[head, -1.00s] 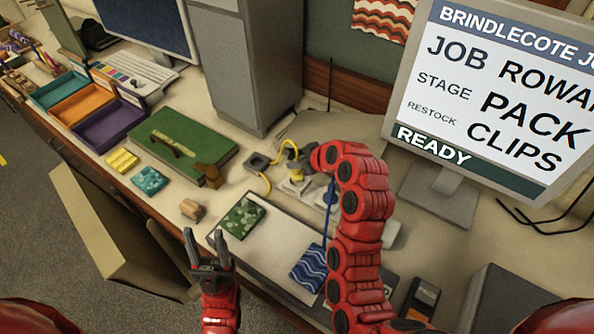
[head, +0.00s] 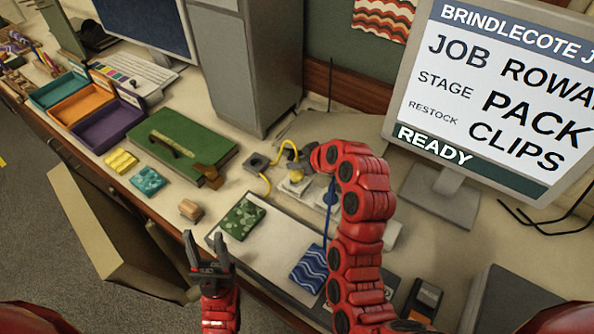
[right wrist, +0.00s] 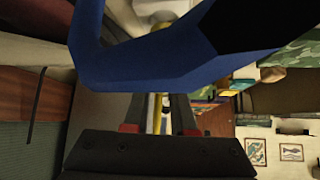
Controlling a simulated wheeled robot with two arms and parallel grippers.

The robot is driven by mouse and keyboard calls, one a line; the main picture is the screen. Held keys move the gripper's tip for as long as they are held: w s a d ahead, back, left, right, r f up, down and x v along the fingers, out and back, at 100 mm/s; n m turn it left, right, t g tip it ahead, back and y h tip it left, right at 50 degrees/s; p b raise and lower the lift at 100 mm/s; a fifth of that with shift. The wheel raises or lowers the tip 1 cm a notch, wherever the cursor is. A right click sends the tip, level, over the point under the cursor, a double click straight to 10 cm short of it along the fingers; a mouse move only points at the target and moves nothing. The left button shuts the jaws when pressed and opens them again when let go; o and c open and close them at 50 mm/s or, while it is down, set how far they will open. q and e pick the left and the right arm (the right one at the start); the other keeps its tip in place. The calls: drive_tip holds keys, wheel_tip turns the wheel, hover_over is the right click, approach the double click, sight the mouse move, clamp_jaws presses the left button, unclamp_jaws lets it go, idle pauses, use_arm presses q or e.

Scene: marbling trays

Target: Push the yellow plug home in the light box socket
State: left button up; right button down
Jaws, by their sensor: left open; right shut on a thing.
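The yellow plug (head: 297,175) is upright in the jaws of my right gripper (head: 299,163), over a pale socket block (head: 293,188) behind the light box. I cannot tell how deep the plug sits; the jaws and arm partly hide it. In the right wrist view a yellow strip of the plug (right wrist: 163,104) shows between the fingers. Its yellow cord (head: 290,145) loops from a black block (head: 257,162). The flat white light box (head: 265,250) lies in front of the socket. My left gripper (head: 209,252) is open and empty, near the desk's front edge.
A blue cord (head: 328,222) runs down beside my right arm; something blue (right wrist: 180,55) fills much of the right wrist view. Patterned sheets, green (head: 240,219) and blue (head: 309,268), lie on the light box. A monitor (head: 480,110) stands right, a grey cabinet (head: 240,60) behind.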

drive_tip(key=shift+f+b, duration=0.9)
drive_tip(key=shift+f, duration=0.45)
drive_tip(key=c, duration=0.7)
unclamp_jaws()
drive_tip(key=shift+o, duration=0.2)
drive_tip(key=shift+r, duration=0.1)
